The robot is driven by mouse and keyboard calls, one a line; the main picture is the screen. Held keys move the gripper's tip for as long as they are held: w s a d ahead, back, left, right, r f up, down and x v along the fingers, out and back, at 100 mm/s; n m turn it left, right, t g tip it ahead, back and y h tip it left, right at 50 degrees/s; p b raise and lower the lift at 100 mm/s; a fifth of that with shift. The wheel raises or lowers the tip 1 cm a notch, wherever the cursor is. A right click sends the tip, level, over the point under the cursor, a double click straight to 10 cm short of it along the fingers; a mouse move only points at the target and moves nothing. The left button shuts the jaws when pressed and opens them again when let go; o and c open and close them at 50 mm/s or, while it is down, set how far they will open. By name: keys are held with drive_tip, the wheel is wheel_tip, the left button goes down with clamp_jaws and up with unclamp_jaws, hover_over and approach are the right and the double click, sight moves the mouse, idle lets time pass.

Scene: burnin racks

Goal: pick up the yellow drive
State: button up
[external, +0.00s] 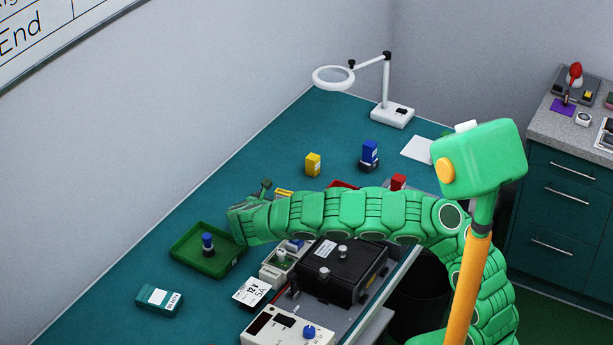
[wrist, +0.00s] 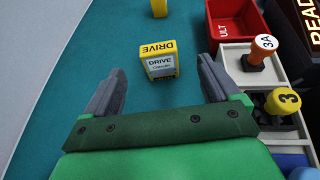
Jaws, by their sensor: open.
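My gripper (wrist: 160,74) is open, with one grey finger on either side of the drive's line and a visible gap to both. Nothing is held. In the external view my gripper (external: 262,188) is low over the bench, and a small yellow piece (external: 284,194) shows just behind my arm, mostly hidden. A second yellow block (external: 313,164) stands farther back; a yellow block also shows at the top of the wrist view (wrist: 159,8).
A red bin (wrist: 232,22) and knobbed modules, one with a yellow knob (wrist: 284,101), line the right side. A green tray (external: 180,255) holds a blue-topped piece. A blue block (external: 370,153) and magnifier lamp (external: 392,114) stand behind. Bench left of the drive is clear.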

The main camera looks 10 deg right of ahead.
sight(284, 192)
drive_tip(key=x, duration=1)
drive_tip(key=shift+w+a, duration=0.1)
drive_tip(key=shift+w, duration=0.05)
drive_tip(key=shift+c, duration=0.4)
drive_tip(key=c, duration=1)
drive_tip(key=shift+r, duration=0.15)
